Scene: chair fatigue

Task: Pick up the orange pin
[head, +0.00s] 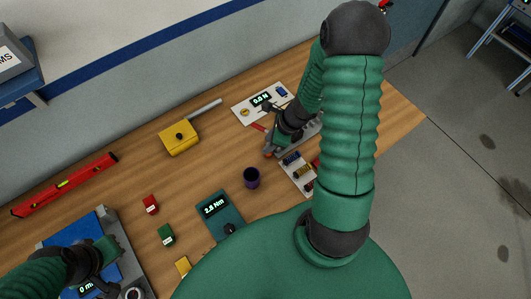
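My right gripper (274,146) is low over the middle of the workbench, at the end of my green arm. A small orange piece (268,153), which looks like the orange pin, shows right at its fingertips. Most of it is hidden, and I cannot tell whether the fingers hold it or only stand beside it. My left gripper (108,258) is at the lower left, over a blue-topped grey device (72,233). I cannot make out whether its fingers are open or shut.
The wooden bench (120,190) also holds a red level (65,185), a yellow box (179,137), a dark purple cup (251,177), a teal 2.8 Nm meter (217,213), a white panel (262,102) and a tray of small parts (297,172).

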